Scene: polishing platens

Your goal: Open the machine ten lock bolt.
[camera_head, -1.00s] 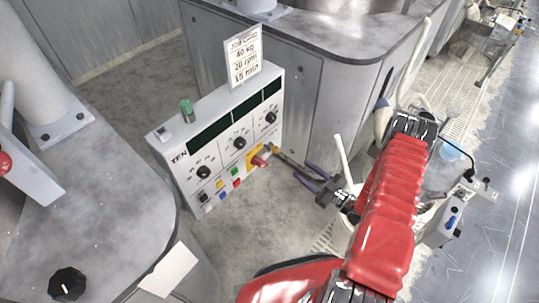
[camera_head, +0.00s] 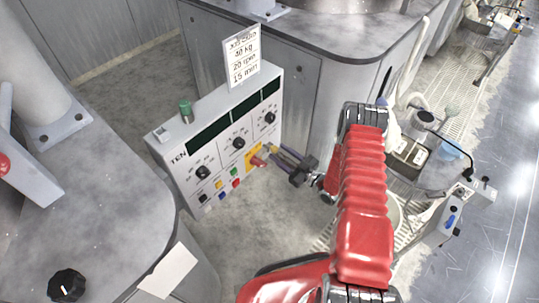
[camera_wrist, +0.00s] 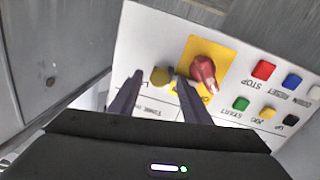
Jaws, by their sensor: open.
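The machine ten control box (camera_head: 215,140), marked TEN, stands in the middle of the head view. In the wrist view its panel (camera_wrist: 140,40) appears upside down. A small brass-coloured knob (camera_wrist: 160,77), probably the lock bolt, sits beside the yellow plate (camera_wrist: 203,50) with a red handle (camera_wrist: 203,72). The label by the knob is partly hidden. My gripper (camera_wrist: 160,80) is open, its two dark fingers on either side of the brass knob. I cannot tell whether they touch it. In the head view my gripper (camera_head: 274,156) reaches the panel's right end, by the red handle (camera_head: 259,160).
Several coloured buttons (camera_wrist: 264,70) and dials (camera_head: 238,143) are close on the panel. A job card (camera_head: 242,55) and a green-capped post (camera_head: 186,111) stand on top of the box. A grey machine body (camera_head: 310,80) rises behind. Open floor lies in front of the box.

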